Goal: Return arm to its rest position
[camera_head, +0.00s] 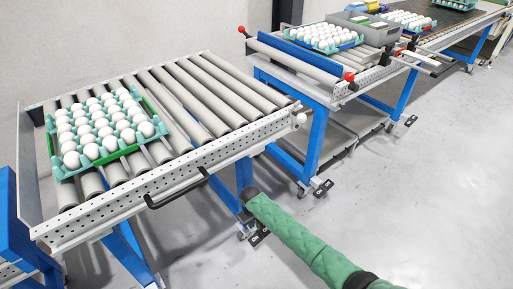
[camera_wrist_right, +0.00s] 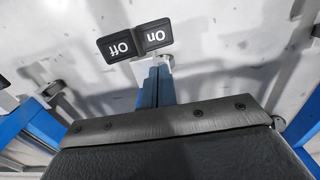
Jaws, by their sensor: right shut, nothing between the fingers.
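My right arm, in a green sleeve, comes in from the lower right of the head view. Its dark gripper (camera_head: 247,195) is in front of the near roller table's right front leg, below the table top. In the right wrist view the gripper (camera_wrist_right: 170,122) fills the lower part, shut with nothing held. My left arm is not in the head view. A teal egg tray (camera_head: 64,175) full of white eggs lies on the left of the near roller table (camera_head: 170,172), clear of my gripper.
A second roller table (camera_head: 318,90) at the back carries another egg tray (camera_head: 325,48) and a grey bin (camera_head: 372,33). A black On/Off caster pedal (camera_wrist_right: 135,40) shows near the gripper in the wrist view. The grey floor (camera_head: 420,190) at the right is open.

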